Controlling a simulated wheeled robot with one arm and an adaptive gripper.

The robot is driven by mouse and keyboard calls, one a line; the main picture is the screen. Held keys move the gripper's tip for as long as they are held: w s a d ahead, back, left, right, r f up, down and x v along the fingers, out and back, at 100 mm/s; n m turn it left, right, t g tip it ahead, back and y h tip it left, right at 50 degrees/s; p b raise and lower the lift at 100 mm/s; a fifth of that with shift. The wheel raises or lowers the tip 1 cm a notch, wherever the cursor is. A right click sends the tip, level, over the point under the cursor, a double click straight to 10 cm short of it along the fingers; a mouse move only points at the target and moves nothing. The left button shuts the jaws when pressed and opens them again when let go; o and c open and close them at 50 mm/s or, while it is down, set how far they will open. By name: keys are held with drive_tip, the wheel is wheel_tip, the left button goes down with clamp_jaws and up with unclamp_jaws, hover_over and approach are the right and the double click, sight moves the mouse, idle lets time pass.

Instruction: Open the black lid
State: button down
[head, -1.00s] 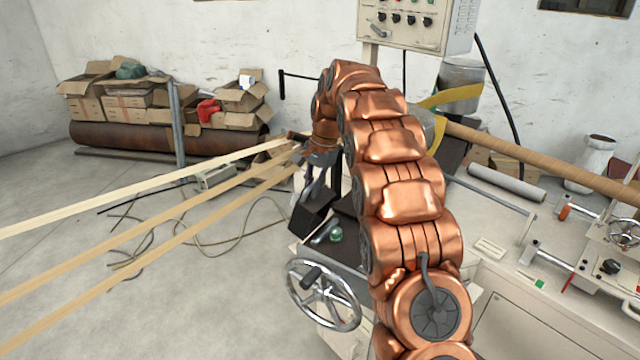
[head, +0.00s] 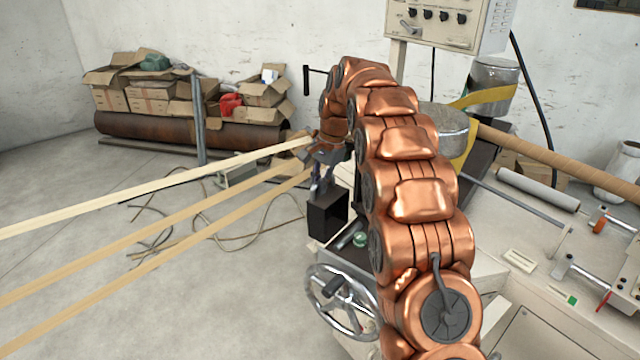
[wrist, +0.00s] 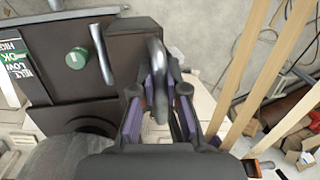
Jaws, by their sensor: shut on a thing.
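The black lid (head: 327,218) shows in the head view as a dark boxy piece at the left end of the machine, below my gripper (head: 318,188). It looks roughly upright. In the wrist view a dark panel, likely the same lid (wrist: 125,48), lies just left of the fingers. A curved grey handle (wrist: 155,65) stands between the purple-padded fingers. My gripper (wrist: 160,105) is shut on this handle. The handle's lower end and the lid's hinge are hidden.
A handwheel (head: 342,300) sticks out below the lid. A green knob (wrist: 77,57) and a second grey lever (wrist: 101,52) are close to the left of my fingers. Pale strips (head: 170,180) run past on the left. The floor at left holds loose cable.

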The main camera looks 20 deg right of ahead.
drive_tip(key=c, duration=1.2)
unclamp_jaws()
drive_tip(key=shift+v, duration=3.75)
drive_tip(key=shift+d, duration=0.1)
